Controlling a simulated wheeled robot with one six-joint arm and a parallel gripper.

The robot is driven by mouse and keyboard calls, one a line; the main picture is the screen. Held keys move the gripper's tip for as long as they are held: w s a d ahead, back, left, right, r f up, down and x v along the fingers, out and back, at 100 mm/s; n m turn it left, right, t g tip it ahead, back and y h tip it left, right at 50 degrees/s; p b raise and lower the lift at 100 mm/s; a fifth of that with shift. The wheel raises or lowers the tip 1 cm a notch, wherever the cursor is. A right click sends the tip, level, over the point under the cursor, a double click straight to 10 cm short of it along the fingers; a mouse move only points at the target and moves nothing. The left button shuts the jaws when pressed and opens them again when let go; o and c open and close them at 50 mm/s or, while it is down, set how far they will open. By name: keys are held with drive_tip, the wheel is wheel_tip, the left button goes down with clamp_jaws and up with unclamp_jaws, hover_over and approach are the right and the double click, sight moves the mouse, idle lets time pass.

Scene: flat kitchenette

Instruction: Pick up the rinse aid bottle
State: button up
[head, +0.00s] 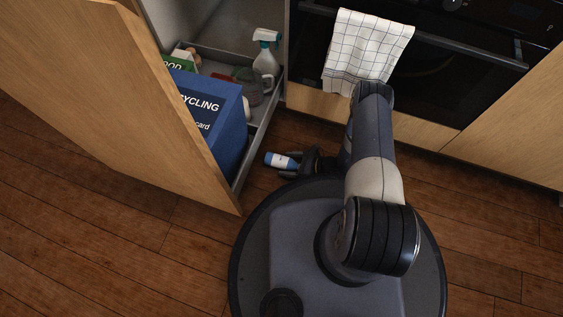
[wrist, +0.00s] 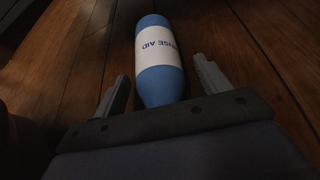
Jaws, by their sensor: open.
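The rinse aid bottle (head: 281,161) is blue with a white label and lies on its side on the wooden floor, beside the pulled-out drawer. In the wrist view the bottle (wrist: 158,58) shows with its label reading "RINSE AID", its narrower near end reaching between the fingers. My gripper (head: 294,163) is low at the floor, right at the bottle. In the wrist view my gripper (wrist: 160,85) is open, with one finger on each side of the bottle and a visible gap on both sides.
A drawer (head: 262,128) holds a blue recycling bin (head: 229,128), a spray bottle (head: 265,64) and other items. An open wooden cabinet door (head: 130,110) stands at left. An oven with a checked towel (head: 366,50) is behind my arm. Floor (head: 130,255) at lower left is clear.

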drive_tip(key=shift+c, duration=0.4)
drive_tip(key=c, duration=1.3)
drive_tip(key=shift+o, duration=0.2)
drive_tip(key=shift+r, duration=0.1)
wheel_tip(320, 180, up, 28)
drive_tip(key=p, duration=1.7)
drive_tip(key=shift+p, duration=0.35)
